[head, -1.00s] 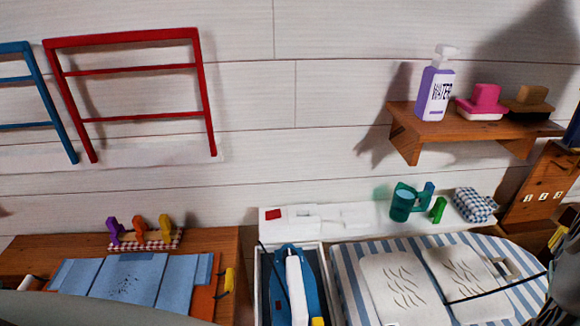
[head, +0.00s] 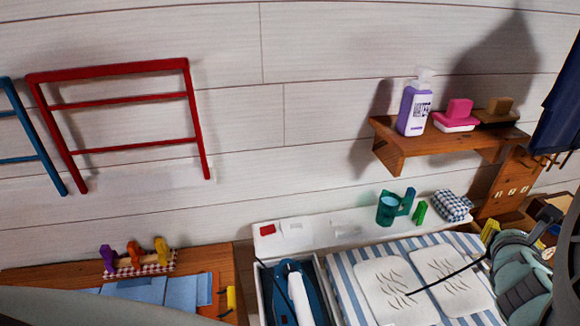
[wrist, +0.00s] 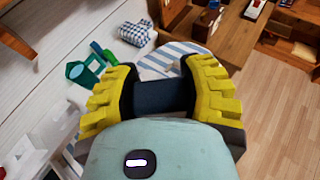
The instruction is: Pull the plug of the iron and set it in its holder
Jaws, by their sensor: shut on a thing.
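The blue and white iron (head: 297,292) rests in a white-edged tray at the bottom centre of the head view. A thin black cord (head: 440,281) crosses the striped ironing board (head: 345,297) and runs up to my gripper (head: 516,240) at the right. In the wrist view, my gripper (wrist: 163,78) has its yellow fingers on either side of a dark block (wrist: 164,97). I take it to be shut on the plug, whose shape is mostly hidden. I cannot tell for certain which fitting is the plug's holder.
A wooden panel with white sockets (head: 511,191) stands behind my gripper. A teal mug (head: 387,211) and a checkered cloth (head: 453,206) sit on the white ledge. A wooden shelf (head: 440,140) holds a purple bottle (head: 414,108). Wooden floor (wrist: 265,110) shows clear at right.

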